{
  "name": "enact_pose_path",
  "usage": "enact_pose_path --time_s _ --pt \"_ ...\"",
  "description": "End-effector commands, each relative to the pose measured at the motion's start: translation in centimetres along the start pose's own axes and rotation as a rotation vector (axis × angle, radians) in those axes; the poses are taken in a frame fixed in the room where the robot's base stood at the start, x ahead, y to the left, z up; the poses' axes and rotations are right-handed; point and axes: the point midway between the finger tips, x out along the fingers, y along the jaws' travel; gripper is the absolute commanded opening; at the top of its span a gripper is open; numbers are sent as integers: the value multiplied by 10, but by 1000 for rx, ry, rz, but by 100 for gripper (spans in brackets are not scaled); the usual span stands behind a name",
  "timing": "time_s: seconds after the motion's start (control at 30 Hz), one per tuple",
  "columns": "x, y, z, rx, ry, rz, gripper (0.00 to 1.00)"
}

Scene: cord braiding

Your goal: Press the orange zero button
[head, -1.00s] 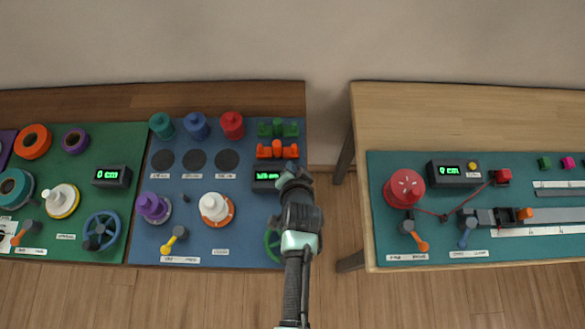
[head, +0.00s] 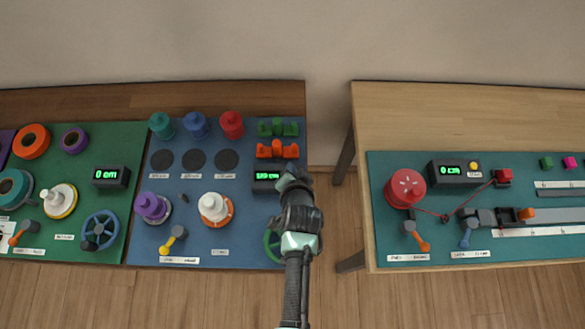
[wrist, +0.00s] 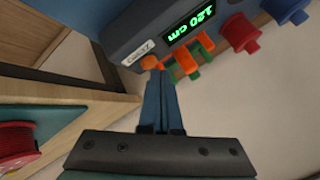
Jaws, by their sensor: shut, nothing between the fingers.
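The orange zero button (wrist: 149,62) shows in the wrist view on the dark counter box (wrist: 165,32), beside a small white label and a green display reading 120 cm. My gripper (wrist: 161,74) is shut and empty. Its fingertips are right at the button and overlap its edge in the picture; I cannot tell whether they touch or press it. In the head view my gripper (head: 291,172) is over the right edge of the blue board, and the button is hidden behind it. The counter box (head: 264,188) shows just left of it.
Orange and green pegged blocks (head: 278,149) and a red spool (head: 232,125) stand behind the box. A green handwheel (head: 271,245) is partly under my arm. A gap separates this table from the right table (head: 365,115), which has its own counter box (head: 452,172).

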Motion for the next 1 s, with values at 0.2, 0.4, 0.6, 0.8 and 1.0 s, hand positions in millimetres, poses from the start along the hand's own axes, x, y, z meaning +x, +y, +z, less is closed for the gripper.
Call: enact_pose_path --time_s 0.2,0.4,0.6,0.8,1.0 --pt "2 1 1 0 0 0 0" --pt "4 2 3 0 0 0 0" --pt "5 4 4 0 -1 0 0" --pt "6 4 4 0 -1 1 0" --pt "5 4 4 0 -2 1 0"
